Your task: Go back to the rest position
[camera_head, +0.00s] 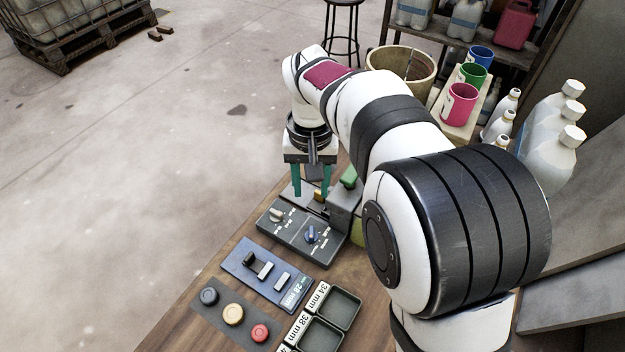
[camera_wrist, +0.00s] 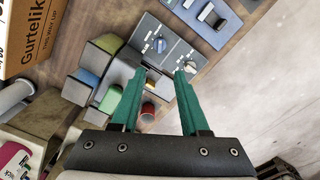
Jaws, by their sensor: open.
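My gripper (camera_head: 311,180) has green fingers and points down over the workbench (camera_head: 232,250), near the far end of a dark control box (camera_head: 304,233) with two knobs. In the wrist view my gripper (camera_wrist: 158,80) is open, with nothing between its fingertips. The control box also shows there just beyond the fingertips (camera_wrist: 165,42). My arm reaches across the right half of the head view and hides part of the bench.
A blue switch panel (camera_head: 266,275), a panel with round buttons (camera_head: 233,315) and labelled trays (camera_head: 340,309) lie nearer on the bench. Coloured mugs (camera_head: 460,103), a large pot (camera_head: 402,70) and white bottles (camera_head: 550,125) stand behind. Open floor lies left.

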